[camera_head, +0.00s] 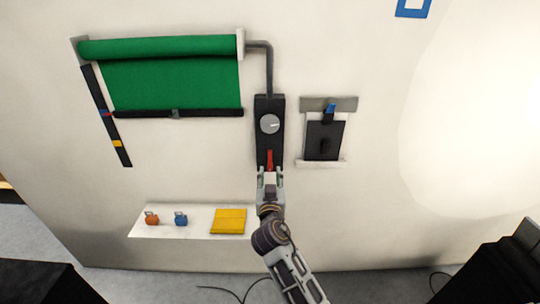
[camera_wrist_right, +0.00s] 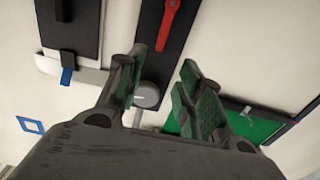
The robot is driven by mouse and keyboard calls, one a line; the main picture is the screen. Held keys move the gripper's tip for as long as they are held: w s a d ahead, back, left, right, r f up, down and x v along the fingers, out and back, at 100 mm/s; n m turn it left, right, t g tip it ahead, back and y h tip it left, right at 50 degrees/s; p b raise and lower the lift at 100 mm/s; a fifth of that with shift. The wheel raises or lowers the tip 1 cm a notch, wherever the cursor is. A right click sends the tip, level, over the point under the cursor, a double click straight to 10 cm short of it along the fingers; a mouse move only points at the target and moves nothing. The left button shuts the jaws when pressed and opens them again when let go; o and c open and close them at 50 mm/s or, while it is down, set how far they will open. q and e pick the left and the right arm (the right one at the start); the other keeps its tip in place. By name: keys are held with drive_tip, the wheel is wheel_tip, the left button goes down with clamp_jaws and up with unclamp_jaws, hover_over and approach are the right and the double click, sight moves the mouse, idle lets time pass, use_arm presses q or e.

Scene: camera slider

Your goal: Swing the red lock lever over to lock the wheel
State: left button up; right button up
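The red lock lever (camera_head: 269,159) hangs near the bottom of a black wall panel (camera_head: 269,104). The round grey wheel (camera_head: 270,124) is above it on the same panel. In the head view my right gripper (camera_head: 270,173) overlaps the lever's lower end, which is partly hidden. The right wrist view shows the lever (camera_wrist_right: 168,22) beyond the fingers and the wheel (camera_wrist_right: 147,95) between them. My right gripper (camera_wrist_right: 158,80) is open, its fingers apart with nothing held. I cannot tell whether it touches the lever. My left gripper is not in view.
A green roller screen (camera_head: 170,80) hangs left of the panel, joined by a bent pipe (camera_head: 269,65). A black clipboard-like plate (camera_head: 322,142) hangs close on the right. A white shelf (camera_head: 195,230) below holds an orange item, a blue item and a yellow block.

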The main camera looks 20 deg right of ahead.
drive_tip(key=p, duration=0.2)
approach(270, 153)
drive_tip(key=shift+x, duration=2.7)
drive_tip(key=shift+p+x, duration=0.6)
drive_tip(key=shift+x, duration=1.4)
drive_tip(key=shift+f, duration=0.1)
clamp_jaws()
